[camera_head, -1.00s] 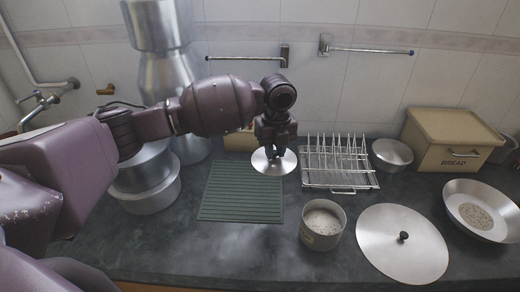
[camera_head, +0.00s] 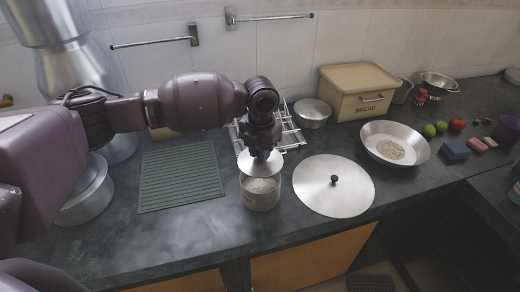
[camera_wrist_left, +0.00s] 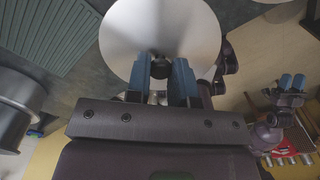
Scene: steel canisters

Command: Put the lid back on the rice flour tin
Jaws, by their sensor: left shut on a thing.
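The rice flour tin (camera_head: 260,197) is an open steel canister with pale contents, standing upright near the counter's front; its label is too small to read. My left gripper (camera_head: 262,156) is shut on the knob of a small round steel lid (camera_head: 248,167). The lid is over the tin's mouth and covers its back part in the head view; I cannot tell whether it touches the rim. In the left wrist view the lid (camera_wrist_left: 190,30) is a large disc beyond the blue fingers (camera_wrist_left: 160,75) and hides the tin. My right gripper (camera_wrist_left: 291,85) shows small at the right there, its opening unclear.
A large steel lid (camera_head: 330,190) lies close right of the tin. A wire rack (camera_head: 292,135) is behind, a green ribbed mat (camera_head: 180,180) left. A steel pan (camera_head: 405,143) and the bread box (camera_head: 350,95) stand farther right. Bare counter lies in front of the mat.

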